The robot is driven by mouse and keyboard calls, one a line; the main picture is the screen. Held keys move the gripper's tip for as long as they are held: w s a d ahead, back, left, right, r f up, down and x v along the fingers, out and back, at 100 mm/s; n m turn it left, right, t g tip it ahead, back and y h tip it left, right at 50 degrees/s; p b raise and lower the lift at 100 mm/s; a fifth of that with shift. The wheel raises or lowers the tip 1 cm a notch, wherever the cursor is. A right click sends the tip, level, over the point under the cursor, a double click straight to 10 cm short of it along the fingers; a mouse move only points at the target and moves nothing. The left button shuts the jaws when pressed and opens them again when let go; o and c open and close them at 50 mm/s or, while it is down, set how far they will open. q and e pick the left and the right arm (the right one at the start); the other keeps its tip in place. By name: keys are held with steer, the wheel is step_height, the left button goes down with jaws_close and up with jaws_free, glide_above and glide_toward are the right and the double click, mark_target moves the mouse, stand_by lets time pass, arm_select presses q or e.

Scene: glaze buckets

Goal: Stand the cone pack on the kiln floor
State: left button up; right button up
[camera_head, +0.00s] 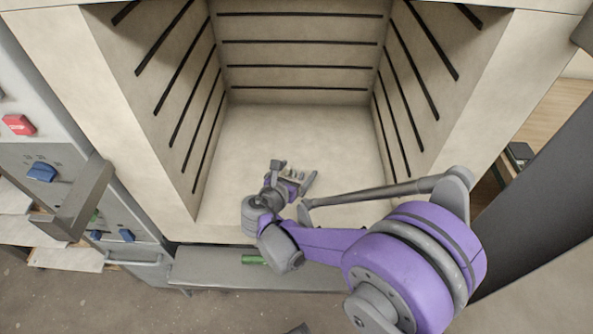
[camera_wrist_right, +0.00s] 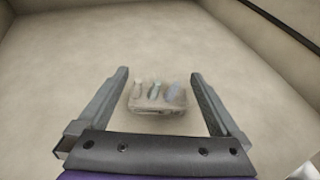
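The cone pack (camera_wrist_right: 158,104) is a small pale clay block with several slim cones, one greenish and one bluish grey. It appears to rest on the kiln floor (camera_head: 290,125), near the front. The cones look upright, but the contact with the floor is hard to make out. My right gripper (camera_wrist_right: 160,75) is open, one finger on each side of the pack with a gap at both. In the head view the right gripper (camera_head: 294,175) is just inside the kiln mouth, and the pack shows small between its fingers. My left gripper is not in view.
The kiln walls (camera_head: 300,52) have dark horizontal grooves and enclose the floor on three sides. The floor behind the gripper is bare. A grey ledge (camera_head: 210,270) with a green item (camera_head: 253,259) lies below the mouth. A control panel (camera_head: 70,185) stands at left.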

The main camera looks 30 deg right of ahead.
steer(key=shift+r, duration=0.15)
steer(key=shift+s+a+r, duration=0.15)
steer(key=shift+a, duration=0.15)
steer(key=p+v, duration=0.1)
steer(key=v, duration=1)
steer(key=shift+s+a+r+p, duration=0.1)
steer(key=shift+p, duration=0.3)
